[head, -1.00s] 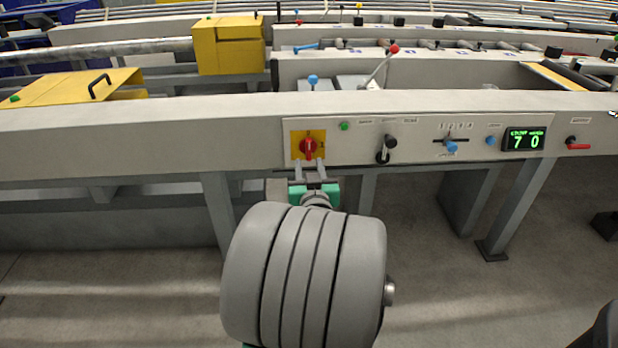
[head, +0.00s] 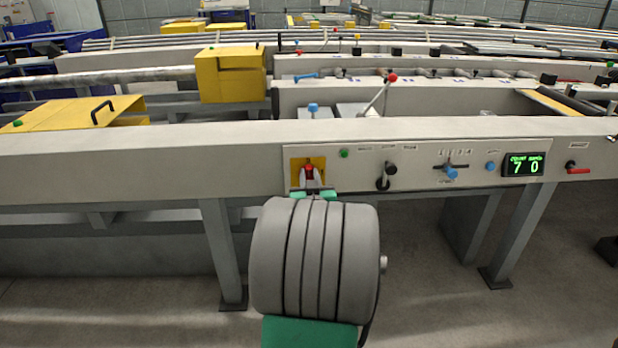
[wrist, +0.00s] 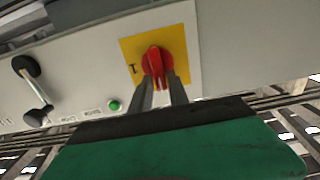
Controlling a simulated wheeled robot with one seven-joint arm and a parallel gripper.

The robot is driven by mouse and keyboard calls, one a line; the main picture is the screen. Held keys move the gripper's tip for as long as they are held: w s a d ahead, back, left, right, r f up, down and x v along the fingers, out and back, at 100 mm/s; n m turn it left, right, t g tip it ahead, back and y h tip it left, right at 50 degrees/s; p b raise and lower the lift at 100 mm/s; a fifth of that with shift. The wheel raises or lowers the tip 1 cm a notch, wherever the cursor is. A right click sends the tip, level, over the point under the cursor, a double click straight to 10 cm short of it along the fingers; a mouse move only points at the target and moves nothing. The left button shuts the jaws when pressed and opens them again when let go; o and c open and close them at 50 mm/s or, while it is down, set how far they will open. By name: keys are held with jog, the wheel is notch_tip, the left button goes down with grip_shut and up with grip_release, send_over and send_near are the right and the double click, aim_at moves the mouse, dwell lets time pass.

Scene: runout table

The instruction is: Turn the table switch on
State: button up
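The table switch is a red rotary knob (head: 309,169) on a yellow square plate, at the left end of the control panel. In the wrist view the red knob (wrist: 155,62) has its raised grip nearly in line with my fingers. My gripper (head: 310,178) is at the knob from the front. In the wrist view my gripper's two grey fingers (wrist: 160,80) lie on either side of the grip, close against it, and appear shut on it. The fingers cover part of the knob and plate.
To the right on the panel are a green button (head: 344,153), a black lever (head: 388,171), a blue-knobbed selector (head: 450,172), a blue button (head: 490,166) and a display (head: 524,165) reading 7 0. A table leg (head: 223,250) stands left of my arm.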

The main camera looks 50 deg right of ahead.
grip_shut()
jog(key=shift+m, duration=0.3)
jog(key=shift+s+d+f+m+p, duration=0.25)
jog(key=shift+m+p, duration=0.3)
jog(key=shift+m, duration=2.3)
jog(key=shift+s+d+f+m+p, duration=0.2)
jog(key=shift+f+m+p, duration=0.3)
jog(key=shift+m, duration=2.4)
jog(key=shift+s+d+f+m+p, duration=0.25)
jog(key=shift+m+p, duration=0.4)
jog(key=shift+m, duration=2.2)
jog(key=shift+a, duration=0.1)
jog(key=shift+o, duration=2)
grip_release()
